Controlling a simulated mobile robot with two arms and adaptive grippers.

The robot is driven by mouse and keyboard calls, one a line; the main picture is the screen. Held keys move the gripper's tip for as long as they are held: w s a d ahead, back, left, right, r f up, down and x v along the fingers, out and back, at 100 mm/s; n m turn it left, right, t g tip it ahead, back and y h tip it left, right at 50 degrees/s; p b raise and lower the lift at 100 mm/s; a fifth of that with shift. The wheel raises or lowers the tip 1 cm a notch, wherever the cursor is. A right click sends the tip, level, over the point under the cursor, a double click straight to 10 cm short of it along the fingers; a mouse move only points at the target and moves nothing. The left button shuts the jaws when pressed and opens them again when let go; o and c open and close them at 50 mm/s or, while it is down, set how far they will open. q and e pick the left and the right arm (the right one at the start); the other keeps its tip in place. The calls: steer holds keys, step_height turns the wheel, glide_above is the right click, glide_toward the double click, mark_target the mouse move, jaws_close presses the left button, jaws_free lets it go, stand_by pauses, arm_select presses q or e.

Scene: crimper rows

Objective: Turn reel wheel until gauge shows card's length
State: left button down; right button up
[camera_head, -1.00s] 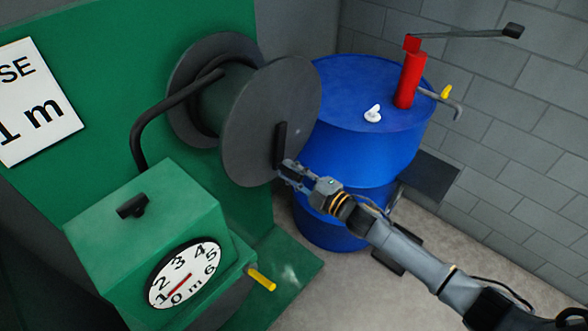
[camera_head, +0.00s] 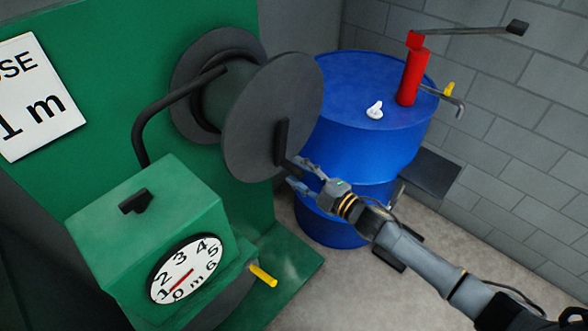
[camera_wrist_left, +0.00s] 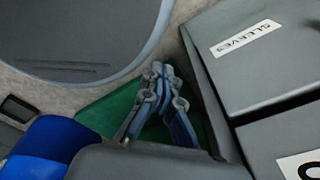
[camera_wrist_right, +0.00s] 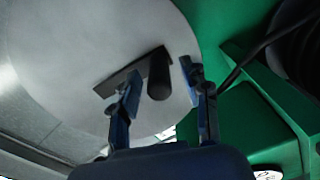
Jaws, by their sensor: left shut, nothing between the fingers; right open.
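The dark grey reel wheel (camera_head: 250,120) is on the green panel; its crank bar with a black handle (camera_head: 281,140) is at the disc's right side. My right gripper (camera_head: 297,176) is open by the handle's end. In the right wrist view the handle (camera_wrist_right: 158,75) appears between its fingers, apart from both; depth is unclear. The white gauge (camera_head: 187,267) has its red needle pointing lower left, between 0 and 1. The white card (camera_head: 38,95) shows "SE" and "1 m", cut off at the left edge. My left gripper (camera_wrist_left: 162,72) is shut and empty, only in the left wrist view.
A blue drum (camera_head: 365,105) with a red hand pump (camera_head: 412,75) stands close behind my right gripper. The green gauge box (camera_head: 145,215) has a black knob on top and a yellow lever (camera_head: 262,275) beside it. The left wrist view shows grey boxes, one labelled "SLEEVES" (camera_wrist_left: 246,38).

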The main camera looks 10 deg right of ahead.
steer(key=v, duration=1)
